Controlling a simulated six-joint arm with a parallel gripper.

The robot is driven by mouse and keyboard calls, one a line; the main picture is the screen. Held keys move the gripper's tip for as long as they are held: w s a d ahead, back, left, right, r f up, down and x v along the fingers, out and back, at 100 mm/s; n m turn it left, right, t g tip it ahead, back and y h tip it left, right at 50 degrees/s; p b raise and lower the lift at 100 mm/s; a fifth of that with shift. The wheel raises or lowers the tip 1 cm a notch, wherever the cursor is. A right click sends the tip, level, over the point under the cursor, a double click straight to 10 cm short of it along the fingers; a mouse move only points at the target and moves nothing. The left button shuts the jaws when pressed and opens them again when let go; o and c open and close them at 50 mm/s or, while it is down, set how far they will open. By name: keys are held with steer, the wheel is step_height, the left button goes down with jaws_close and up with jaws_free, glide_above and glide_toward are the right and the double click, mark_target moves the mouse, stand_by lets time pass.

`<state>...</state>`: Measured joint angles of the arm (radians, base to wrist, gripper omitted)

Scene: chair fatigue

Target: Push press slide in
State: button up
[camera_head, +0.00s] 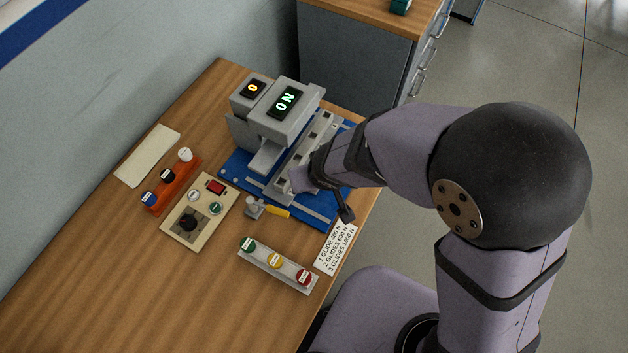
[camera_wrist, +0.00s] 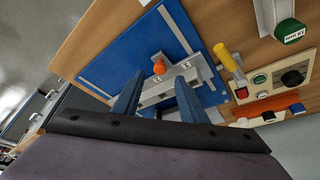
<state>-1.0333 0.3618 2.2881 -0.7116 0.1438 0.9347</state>
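The grey press (camera_head: 280,115) stands on a blue base plate (camera_head: 232,165), with a lit green "ON" display on its head. Its grey slide (camera_head: 310,145) runs beside the head; which part of it moves is unclear. In the wrist view the blue base (camera_wrist: 125,60) carries a grey bracket (camera_wrist: 165,90) with a small orange knob (camera_wrist: 158,67). My gripper (camera_wrist: 161,78) is open, with its two blue fingers apart and the knob showing between their tips. I cannot tell whether the fingers touch the bracket. In the head view my arm hides part of the slide and base.
A yellow-handled tool (camera_head: 268,208) lies at the base's near edge. A beige control panel (camera_head: 173,226), an orange rack (camera_head: 154,207) and a white rack (camera_head: 270,265) with coloured caps stand nearby. A printed glide card (camera_head: 337,248) lies at the table edge. The table's near left is clear.

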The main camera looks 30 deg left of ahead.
steer(key=shift+b+x, duration=1.1)
steer(key=shift+x, duration=1.65)
